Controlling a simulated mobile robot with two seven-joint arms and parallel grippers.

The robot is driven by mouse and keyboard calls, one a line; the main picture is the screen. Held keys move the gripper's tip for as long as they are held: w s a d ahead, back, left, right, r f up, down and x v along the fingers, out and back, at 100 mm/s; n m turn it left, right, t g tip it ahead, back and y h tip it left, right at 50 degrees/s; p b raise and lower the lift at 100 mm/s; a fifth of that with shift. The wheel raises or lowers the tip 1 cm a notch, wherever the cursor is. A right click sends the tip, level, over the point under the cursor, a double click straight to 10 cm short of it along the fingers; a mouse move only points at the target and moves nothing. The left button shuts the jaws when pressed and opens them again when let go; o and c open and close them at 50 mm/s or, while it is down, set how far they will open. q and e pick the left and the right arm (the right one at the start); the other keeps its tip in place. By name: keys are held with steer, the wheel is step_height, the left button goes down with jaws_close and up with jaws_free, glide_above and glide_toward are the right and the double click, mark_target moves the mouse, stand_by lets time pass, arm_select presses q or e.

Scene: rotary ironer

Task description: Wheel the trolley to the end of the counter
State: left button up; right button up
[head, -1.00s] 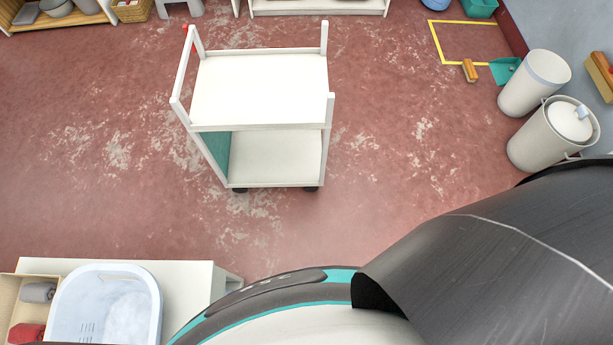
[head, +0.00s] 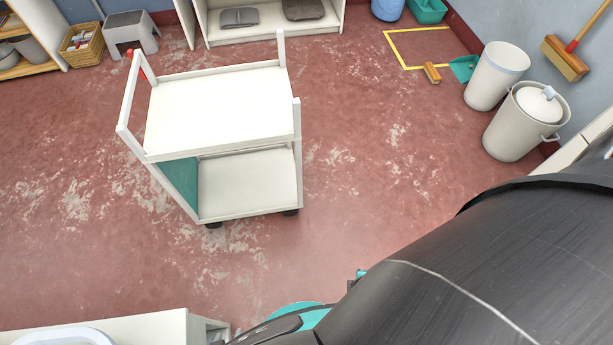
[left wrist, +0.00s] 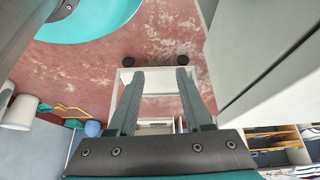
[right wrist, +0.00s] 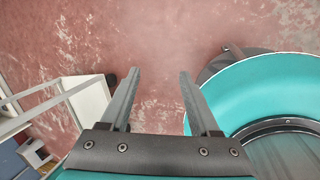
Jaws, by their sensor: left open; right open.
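The white trolley (head: 225,110) stands upright on the red floor, left of centre in the head view. It has two shelves, corner posts, a teal side panel and dark castors; the shelves look empty. In the left wrist view the trolley (left wrist: 122,76) shows beyond the fingers. My left gripper (left wrist: 155,73) is open and empty, apart from the trolley. My right gripper (right wrist: 160,72) is open over bare floor, with a white framed thing at its left that looks like the trolley. A white counter (head: 150,328) shows at the head view's lower left; I cannot tell which counter end is meant.
A yellow floor outline (head: 402,52) with a brush (head: 432,73) lies at the back right. Two pale bins (head: 497,75) stand by the right wall. A grey stool (head: 130,33) and low shelves line the back. Floor around the trolley is clear.

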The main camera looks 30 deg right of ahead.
arm_select(q)
steer(key=w+d+r+t+h+b, duration=0.2)
steer(key=w+d+t+b, duration=0.4)
steer(key=w+b, duration=0.55)
arm_select(e)
steer(key=w+d+f+n+t+h+b, duration=0.1)
steer(key=w+d+f+n+t+h, duration=0.15)
steer(key=w+n, duration=0.4)
steer(key=w+d+f+n+t+h+b, duration=0.1)
steer(key=w+f+n+t, duration=0.25)
steer(key=w, duration=0.65)
arm_select(q)
steer(key=w+d+r+t+h+b, duration=0.1)
steer(key=d+r+t+h+b, duration=0.1)
steer(key=r+b, duration=0.8)
steer(key=shift+w+d+n+t+h+b, duration=0.15)
steer(key=shift+d+n+t+h+b, duration=0.2)
steer(key=shift+d+t+b, duration=0.7)
arm_select(e)
steer(key=w+a+r+n+t, duration=0.2)
steer(key=w+n+t, duration=0.2)
steer(key=w+n, duration=0.1)
steer(key=w+a+r+n+t, duration=0.3)
steer(key=w+n+t, duration=0.2)
steer(key=w, duration=0.3)
steer(key=shift+n+y, duration=0.4)
steer(key=shift+y, duration=0.05)
